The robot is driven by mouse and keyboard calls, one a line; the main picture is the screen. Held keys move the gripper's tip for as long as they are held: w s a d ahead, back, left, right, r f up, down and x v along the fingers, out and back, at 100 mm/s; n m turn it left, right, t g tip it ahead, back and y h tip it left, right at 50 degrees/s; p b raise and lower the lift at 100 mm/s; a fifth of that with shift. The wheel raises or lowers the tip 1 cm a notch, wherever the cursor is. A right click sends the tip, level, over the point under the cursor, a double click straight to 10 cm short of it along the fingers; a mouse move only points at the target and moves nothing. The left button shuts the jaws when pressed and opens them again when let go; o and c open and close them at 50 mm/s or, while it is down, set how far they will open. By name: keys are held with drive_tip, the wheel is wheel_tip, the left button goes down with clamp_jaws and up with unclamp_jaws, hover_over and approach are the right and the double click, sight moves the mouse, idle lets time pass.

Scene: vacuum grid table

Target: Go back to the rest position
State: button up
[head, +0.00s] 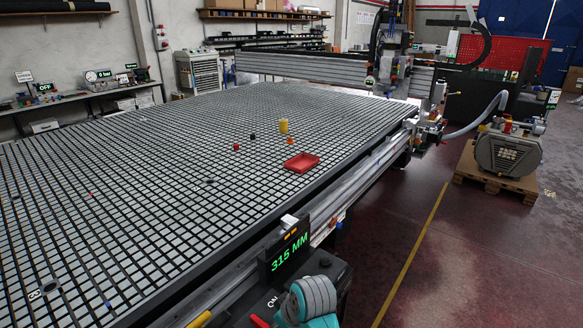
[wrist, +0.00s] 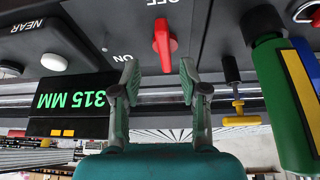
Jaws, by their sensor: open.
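My gripper (wrist: 160,75) is open in the wrist view, its two fingers spread with nothing between them. A red switch handle (wrist: 163,42) on a dark panel lies just beyond the fingertips, roughly between them, apart as far as I can tell. The panel is labelled OFF and ON, upside down in this view. In the head view a grey and teal part of my arm (head: 312,300) is at the bottom, beside the panel box at the table's near edge. The fingertips are hidden there.
A display (head: 288,250) reads 315 MM. A white button (wrist: 54,60) marked NEAR, a yellow-handled part (wrist: 240,113) and a green cylinder (wrist: 275,95) flank the gripper. The grid table (head: 130,200) carries a red tray (head: 302,162), a yellow cup (head: 284,126) and small pieces.

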drive_tip(key=s+d+f+m+t, duration=0.3)
drive_tip(key=s+d+f, duration=0.45)
drive_tip(key=f, duration=0.35)
drive_tip(key=s+d+f+m+t+h, duration=0.1)
drive_tip(key=s+d, duration=0.3)
drive_tip(key=s, duration=0.3)
drive_tip(key=s+d+f+m+t, duration=0.2)
drive_tip(key=s+d, duration=0.1)
drive_tip(key=s, duration=0.4)
drive_tip(key=s+d+r+m+t+h, duration=0.1)
drive_tip(key=s+d+r+t, duration=0.1)
drive_tip(key=s+r, duration=0.7)
drive_tip(key=s+d+r+m+t+h, duration=0.1)
drive_tip(key=s+d+r+m+t, duration=0.1)
drive_tip(key=s+d+r, duration=0.3)
drive_tip(key=s+r+t, duration=0.1)
drive_tip(key=s+r, duration=0.3)
drive_tip(key=s, duration=0.5)
drive_tip(key=shift+r+h, duration=0.3)
drive_tip(key=shift+r, duration=0.05)
